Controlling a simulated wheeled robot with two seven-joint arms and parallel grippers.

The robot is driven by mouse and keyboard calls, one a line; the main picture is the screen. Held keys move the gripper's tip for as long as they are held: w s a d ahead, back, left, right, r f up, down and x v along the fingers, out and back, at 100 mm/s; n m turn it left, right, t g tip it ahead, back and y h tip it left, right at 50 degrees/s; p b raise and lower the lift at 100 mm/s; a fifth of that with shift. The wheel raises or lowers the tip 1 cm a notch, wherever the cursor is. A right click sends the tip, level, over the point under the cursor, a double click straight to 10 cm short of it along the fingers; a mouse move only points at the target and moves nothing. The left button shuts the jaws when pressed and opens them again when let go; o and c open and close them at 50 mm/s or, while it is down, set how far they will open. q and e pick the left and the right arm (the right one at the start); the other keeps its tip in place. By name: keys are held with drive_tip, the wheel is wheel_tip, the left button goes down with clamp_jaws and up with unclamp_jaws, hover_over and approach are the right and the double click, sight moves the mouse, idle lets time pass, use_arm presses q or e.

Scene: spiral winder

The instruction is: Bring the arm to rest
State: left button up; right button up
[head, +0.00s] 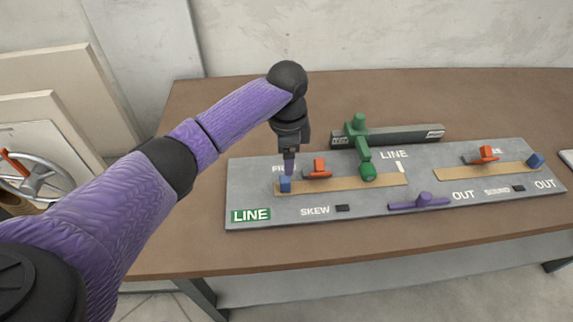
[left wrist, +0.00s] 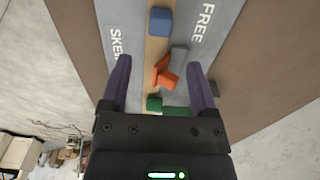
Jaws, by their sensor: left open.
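The grey winder panel (head: 245,185) lies on the brown table. A green arm (head: 361,145) with a round green knob (head: 368,172) stands near its middle, by the word LINE. My left gripper (head: 289,166) points down over the panel's left part, just above or beside a blue block (head: 285,184); contact cannot be told. An orange lever (head: 318,169) is right of it. In the left wrist view my left gripper (left wrist: 160,62) is open and empty, its purple fingers apart. The blue block (left wrist: 160,21), the orange lever (left wrist: 165,75) and green parts (left wrist: 172,108) show between them. My right gripper is not in view.
A tan strip (head: 340,184) runs under the blue block. A purple handle (head: 420,202) is at the front middle. A second orange lever (head: 484,154) and blue block (head: 535,160) are at right. A dark grey bar (head: 405,133) stands behind the panel. The table's back left is bare.

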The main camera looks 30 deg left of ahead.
use_arm(q)
wheel_tip(320, 180, up, 2)
drive_tip(key=shift+r, duration=0.1)
idle(0.4)
